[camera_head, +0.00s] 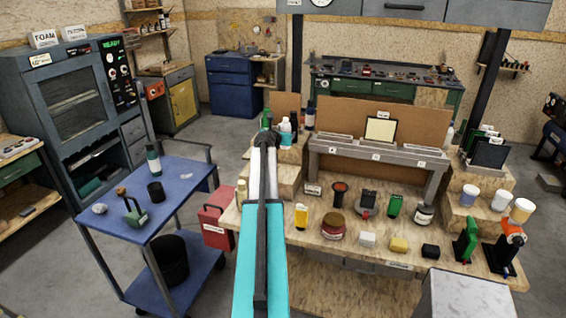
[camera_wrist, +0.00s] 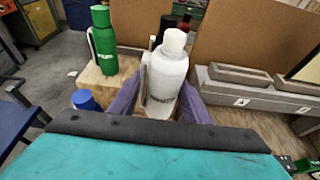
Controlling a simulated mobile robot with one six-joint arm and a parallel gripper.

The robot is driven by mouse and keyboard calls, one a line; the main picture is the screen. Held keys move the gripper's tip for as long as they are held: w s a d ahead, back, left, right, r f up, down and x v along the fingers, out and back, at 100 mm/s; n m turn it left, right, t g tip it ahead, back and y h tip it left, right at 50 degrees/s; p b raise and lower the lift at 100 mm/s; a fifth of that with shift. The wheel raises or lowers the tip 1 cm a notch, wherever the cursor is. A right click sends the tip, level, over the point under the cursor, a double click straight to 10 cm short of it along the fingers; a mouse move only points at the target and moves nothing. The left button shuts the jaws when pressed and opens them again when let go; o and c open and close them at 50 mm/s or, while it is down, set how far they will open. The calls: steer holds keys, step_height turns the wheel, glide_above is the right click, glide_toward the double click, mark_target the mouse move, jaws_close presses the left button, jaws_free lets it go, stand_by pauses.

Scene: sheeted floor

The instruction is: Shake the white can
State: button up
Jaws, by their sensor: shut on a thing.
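The white can (camera_wrist: 165,82) is shaped like a bottle, with a rounded white top and dark lettering low on its side. In the wrist view it stands upright between the purple fingers of my gripper (camera_wrist: 158,105), which is shut on it. Its lower end is hidden behind the dark edge of my gripper's body. Whether its base touches the wooden surface cannot be told. In the head view my arm reaches away to the back of the bench, and the gripper is mostly hidden by the arm.
A green bottle (camera_wrist: 103,40) stands close on the left, with a blue-topped item (camera_wrist: 86,100) nearer. A grey raised rack (camera_head: 375,158) stands on the right. The bench (camera_head: 345,262) holds several jars and small items. A blue cart (camera_head: 185,185) stands left, beside a red box (camera_head: 214,222).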

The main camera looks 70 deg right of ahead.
mark_target(284, 121)
step_height(284, 121, up, 7)
steer(key=shift+f, duration=0.2)
step_height(284, 121, down, 7)
steer(key=shift+f, duration=0.15)
step_height(284, 121, up, 7)
steer(key=shift+r, duration=0.15)
step_height(284, 121, down, 7)
steer(key=shift+f, duration=0.15)
